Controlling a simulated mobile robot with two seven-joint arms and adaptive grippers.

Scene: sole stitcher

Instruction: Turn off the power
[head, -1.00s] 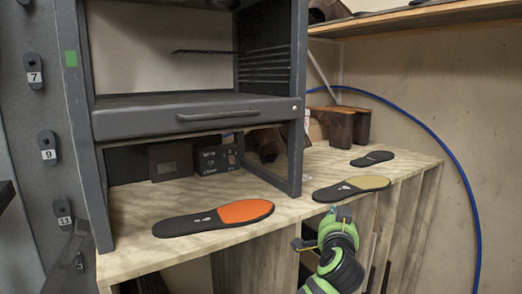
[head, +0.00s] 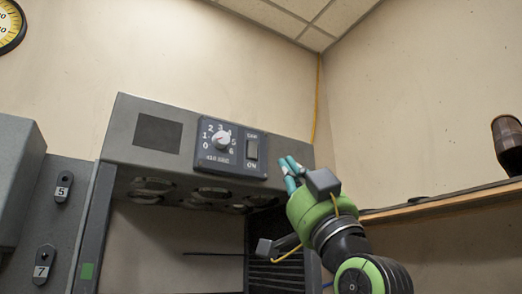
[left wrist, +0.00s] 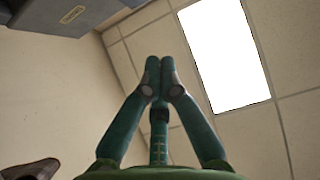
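The grey machine's control panel (head: 231,148) is in the head view, with a round dial (head: 221,139) numbered around its rim. To the right of the dial is a dark rocker switch (head: 252,150) with a label above it and "ON" below it. I cannot tell which way it is tipped. My left gripper (head: 290,168) is just right of the panel, its fingertips apart from the switch in the picture. In the left wrist view its two teal fingers (left wrist: 160,68) meet at their tips, with nothing between them. My right gripper is not in view.
The machine's grey housing (head: 140,165) has round fittings underneath. It also shows at the top left of the left wrist view (left wrist: 105,12). A wooden shelf (head: 450,203) with a brown object (head: 507,145) is on the right wall. Above the machine is open room.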

